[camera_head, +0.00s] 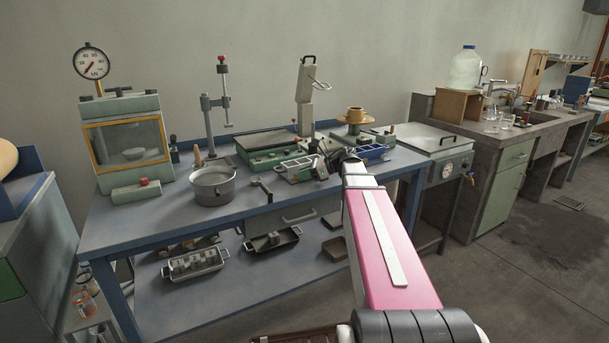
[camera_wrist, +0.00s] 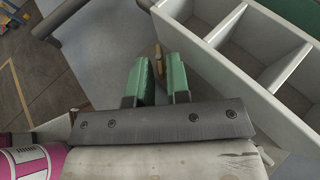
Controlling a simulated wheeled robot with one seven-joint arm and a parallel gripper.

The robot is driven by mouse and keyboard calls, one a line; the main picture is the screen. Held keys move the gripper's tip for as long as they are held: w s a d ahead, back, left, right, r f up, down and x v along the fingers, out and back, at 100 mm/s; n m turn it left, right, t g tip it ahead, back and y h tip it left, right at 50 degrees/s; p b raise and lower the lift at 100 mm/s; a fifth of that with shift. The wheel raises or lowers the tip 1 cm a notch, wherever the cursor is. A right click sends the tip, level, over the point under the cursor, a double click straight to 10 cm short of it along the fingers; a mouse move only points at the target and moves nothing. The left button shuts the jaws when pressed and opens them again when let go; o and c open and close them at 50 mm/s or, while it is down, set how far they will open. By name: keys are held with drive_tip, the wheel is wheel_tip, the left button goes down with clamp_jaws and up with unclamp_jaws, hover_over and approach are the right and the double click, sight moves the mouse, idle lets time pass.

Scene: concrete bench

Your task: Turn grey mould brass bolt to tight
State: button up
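The grey mould (camera_wrist: 222,62), a light grey block with open square compartments, fills the right of the wrist view. In the head view a small grey mould (camera_head: 300,165) lies on the blue bench beside my gripper (camera_head: 322,167). In the wrist view, my gripper's two green fingers (camera_wrist: 160,75) stand a small gap apart beside the mould's left end. A slim brass-coloured piece (camera_wrist: 158,58), apparently the bolt, shows between the fingertips. I see no clear contact with it. Its lower part is hidden.
A tall clamp stand (camera_head: 208,125) and a gauge cabinet (camera_head: 128,145) are farther left. The bench's front strip is mostly clear.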

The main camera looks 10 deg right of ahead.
clamp_jaws()
drive_tip(key=shift+s, duration=0.15)
drive_tip(key=shift+s+a+m+t+h, duration=0.1)
drive_tip(key=shift+s+m+t+h, duration=0.1)
drive_tip(key=shift+m+t, duration=0.3)
drive_tip(key=shift+s+a+m+t+h, duration=0.1)
drive_tip(key=shift+m+t+h, duration=0.1)
drive_tip(key=shift+m+t, duration=0.3)
drive_tip(key=m+t+h, duration=0.2)
drive_tip(key=m+t, duration=0.1)
drive_tip(key=shift+s+a+m+h, duration=0.2)
drive_tip(key=shift+s+m+h, duration=0.1)
drive_tip(key=m+t+h, duration=0.3)
drive_tip(key=shift+s+a+m, duration=0.15)
drive_tip(key=shift+a+m, duration=0.15)
drive_tip(key=shift+a+m+t+h, duration=0.15)
drive_tip(key=shift+m+t+h, duration=0.2)
drive_tip(key=shift+m+h, duration=0.55)
drive_tip(key=shift+a+m+t+h, duration=0.15)
drive_tip(key=shift+m+t+h, duration=0.2)
drive_tip(key=shift+m+h, duration=0.85)
drive_tip(key=shift+h, duration=0.4)
